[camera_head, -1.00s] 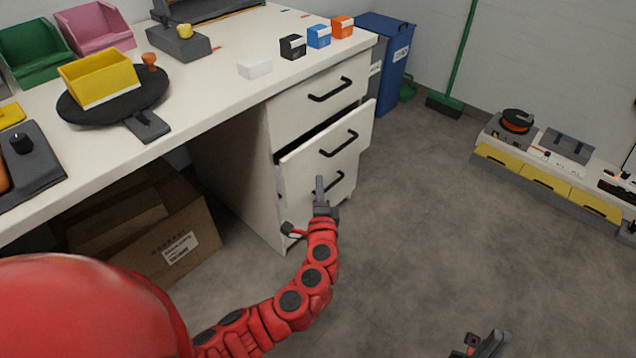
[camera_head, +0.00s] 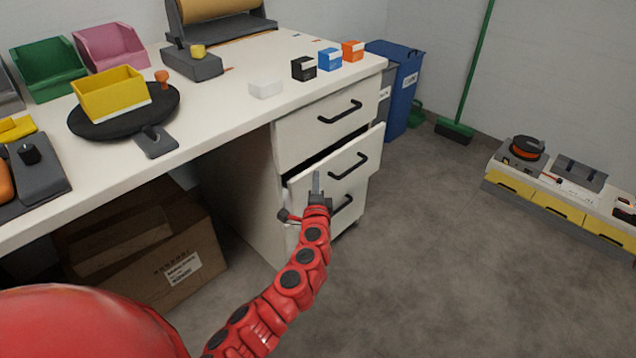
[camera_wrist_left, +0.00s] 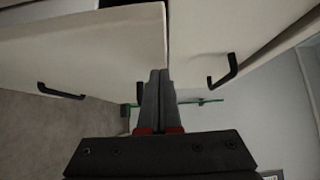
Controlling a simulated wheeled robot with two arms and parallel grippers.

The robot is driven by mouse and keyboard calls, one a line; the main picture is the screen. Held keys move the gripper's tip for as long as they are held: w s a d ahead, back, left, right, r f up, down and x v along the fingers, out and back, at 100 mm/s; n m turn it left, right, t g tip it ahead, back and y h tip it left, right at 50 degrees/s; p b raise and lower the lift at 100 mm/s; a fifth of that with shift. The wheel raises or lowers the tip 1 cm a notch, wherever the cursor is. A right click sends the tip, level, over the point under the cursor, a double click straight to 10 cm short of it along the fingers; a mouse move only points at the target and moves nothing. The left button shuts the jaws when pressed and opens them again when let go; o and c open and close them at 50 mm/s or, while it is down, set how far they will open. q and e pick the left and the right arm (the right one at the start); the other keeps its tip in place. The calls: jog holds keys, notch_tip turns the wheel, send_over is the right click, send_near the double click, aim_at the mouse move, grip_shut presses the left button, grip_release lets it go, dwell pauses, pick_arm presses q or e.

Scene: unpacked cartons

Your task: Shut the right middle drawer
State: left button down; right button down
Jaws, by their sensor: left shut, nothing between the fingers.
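The right middle drawer (camera_head: 338,172) of the white desk stands partly open, its front ahead of the drawers above and below. A dark gap shows above its front. It has a black bar handle (camera_head: 348,167). My left gripper (camera_head: 316,180) is shut and empty, in front of the left part of the drawer front. I cannot tell whether it touches. In the left wrist view the shut fingers (camera_wrist_left: 157,85) are near the edge of a white drawer front (camera_wrist_left: 85,50) with a black handle. My right gripper is not in view.
The top drawer (camera_head: 325,125) looks shut. Small boxes (camera_head: 303,68) stand on the desktop (camera_head: 225,95). A cardboard carton (camera_head: 150,250) is under the desk.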

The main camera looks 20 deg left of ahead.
aim_at(303, 179)
pick_arm(q)
jog(key=a, duration=0.1)
jog(key=w+a, duration=0.1)
jog(key=a, duration=0.2)
jog(key=shift+w+a, duration=0.2)
jog(key=shift+w, duration=0.05)
jog(key=shift+a+r, duration=0.1)
jog(key=shift+a, duration=0.05)
